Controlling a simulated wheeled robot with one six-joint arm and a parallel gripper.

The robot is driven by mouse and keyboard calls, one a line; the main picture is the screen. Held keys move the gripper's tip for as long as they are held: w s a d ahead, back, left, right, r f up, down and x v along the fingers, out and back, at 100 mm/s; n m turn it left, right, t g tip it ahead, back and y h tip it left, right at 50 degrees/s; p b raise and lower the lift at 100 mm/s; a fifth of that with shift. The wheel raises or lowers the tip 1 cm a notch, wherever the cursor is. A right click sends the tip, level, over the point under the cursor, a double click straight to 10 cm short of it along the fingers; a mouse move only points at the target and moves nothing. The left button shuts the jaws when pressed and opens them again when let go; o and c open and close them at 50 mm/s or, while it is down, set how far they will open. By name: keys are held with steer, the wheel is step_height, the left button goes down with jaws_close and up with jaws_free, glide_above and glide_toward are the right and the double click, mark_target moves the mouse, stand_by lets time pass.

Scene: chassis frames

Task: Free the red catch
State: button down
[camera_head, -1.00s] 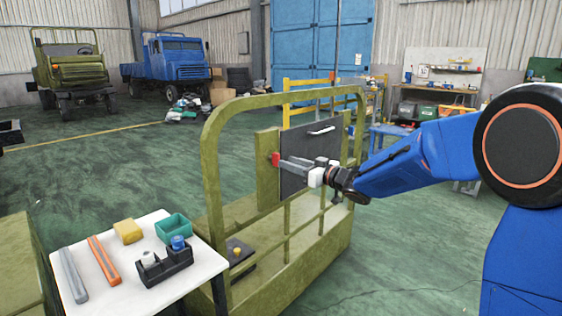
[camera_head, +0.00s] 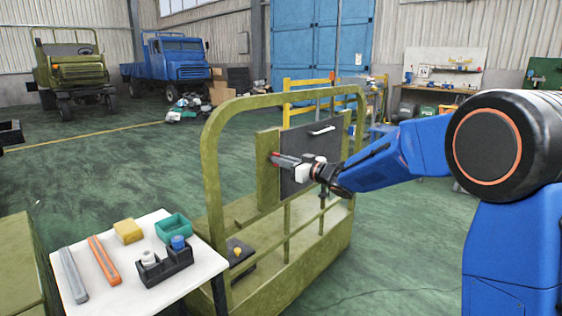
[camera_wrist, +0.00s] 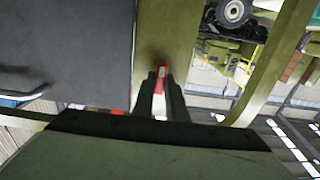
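The red catch (camera_head: 275,155) is on the olive upright board at the left edge of the dark grey panel (camera_head: 305,150). The panel has a light handle (camera_head: 322,130) near its top. My gripper (camera_head: 279,160) reaches from the right across the panel, its fingertips at the catch. In the wrist view the red catch (camera_wrist: 160,78) lies between the two dark fingers (camera_wrist: 160,85), with only a narrow gap around it. Whether the fingers press on it cannot be told. The fingers partly cover the catch in the head view.
The olive frame's rail (camera_head: 207,160) arches around the panel. A white table (camera_head: 95,290) at the lower left holds a yellow block (camera_head: 128,231), a teal tray (camera_head: 173,227) and a black holder (camera_head: 166,266). Open green floor lies behind the frame.

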steer(key=shift+n, duration=0.4)
steer(key=n, duration=1.6)
steer(key=shift+s+a+f+n, duration=0.15)
steer(key=shift+s+f+n, duration=0.05)
steer(key=shift+f+n, duration=0.2)
steer(key=shift+n, duration=0.3)
steer(key=c, duration=1.8)
jaws_free()
steer(key=shift+o, duration=0.2)
steer(key=shift+r, duration=0.1)
